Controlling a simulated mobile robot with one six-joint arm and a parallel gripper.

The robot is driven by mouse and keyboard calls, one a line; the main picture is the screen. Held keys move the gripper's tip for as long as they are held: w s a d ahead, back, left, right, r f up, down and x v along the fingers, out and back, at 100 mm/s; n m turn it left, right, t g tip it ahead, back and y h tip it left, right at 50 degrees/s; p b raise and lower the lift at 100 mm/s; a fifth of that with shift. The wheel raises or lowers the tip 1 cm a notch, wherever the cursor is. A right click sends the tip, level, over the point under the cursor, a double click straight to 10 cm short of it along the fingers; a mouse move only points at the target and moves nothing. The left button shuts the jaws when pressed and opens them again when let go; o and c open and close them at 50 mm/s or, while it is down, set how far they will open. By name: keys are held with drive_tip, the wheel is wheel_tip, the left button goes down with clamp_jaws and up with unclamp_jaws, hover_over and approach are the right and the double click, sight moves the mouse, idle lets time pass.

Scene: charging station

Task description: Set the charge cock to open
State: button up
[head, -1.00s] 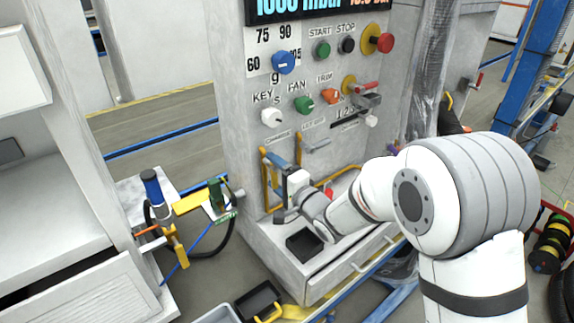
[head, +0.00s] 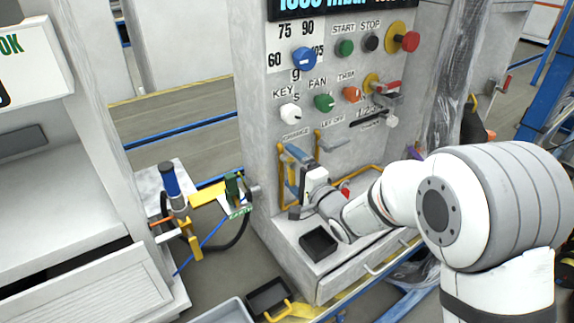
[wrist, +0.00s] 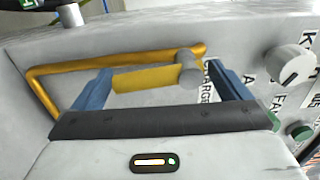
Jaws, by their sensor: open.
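The charge cock shows in the wrist view as a flat yellow lever (wrist: 145,78) with a grey round hub (wrist: 188,71), beside the CHARGE label. In the head view my gripper (head: 299,172) is at the panel below the CHARGE label (head: 296,134), and largely hides the cock.
A yellow bent rail (wrist: 115,59) runs close beside the lever. Knobs and a red button (head: 410,41) are above. A black tray (head: 319,242) sits on the ledge below my gripper.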

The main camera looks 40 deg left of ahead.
drive_tip(key=v, duration=0.7)
drive_tip(key=shift+d, duration=0.45)
